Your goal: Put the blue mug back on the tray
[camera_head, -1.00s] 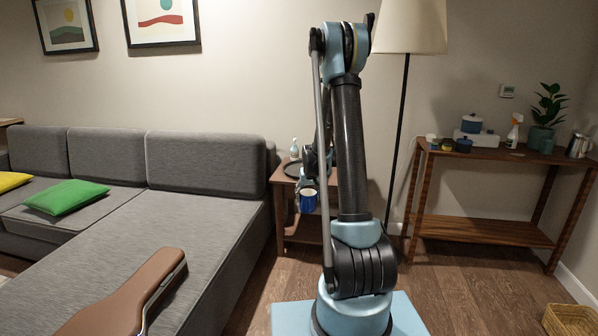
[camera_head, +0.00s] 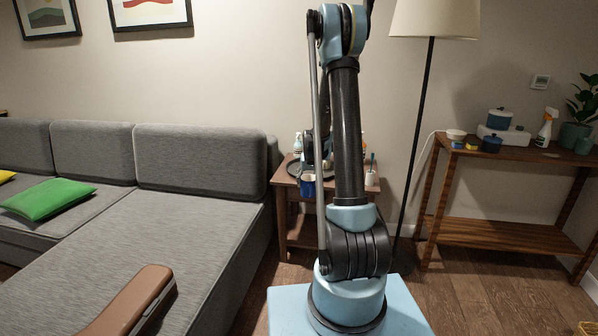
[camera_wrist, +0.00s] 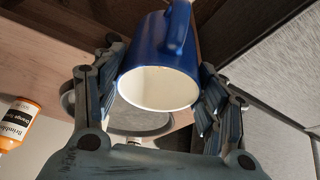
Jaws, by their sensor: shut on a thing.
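The blue mug (camera_wrist: 155,42) with its cream inside is between the fingers of my gripper (camera_wrist: 158,85), which is shut on it. In the wrist view its open mouth faces the camera and its handle is at the top. In the head view the mug (camera_head: 308,187) hangs at the front edge of the wooden side table (camera_head: 285,180). A dark round tray (camera_head: 294,170) lies on that table, partly hidden by my arm. The gap between mug and tray cannot be judged.
A grey sofa (camera_head: 200,165) stands left of the side table. A white cup (camera_head: 371,179) and a bottle (camera_head: 298,144) stand on the table. An orange-labelled bottle (camera_wrist: 17,124) shows in the wrist view. A floor lamp (camera_head: 411,150) stands to the right.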

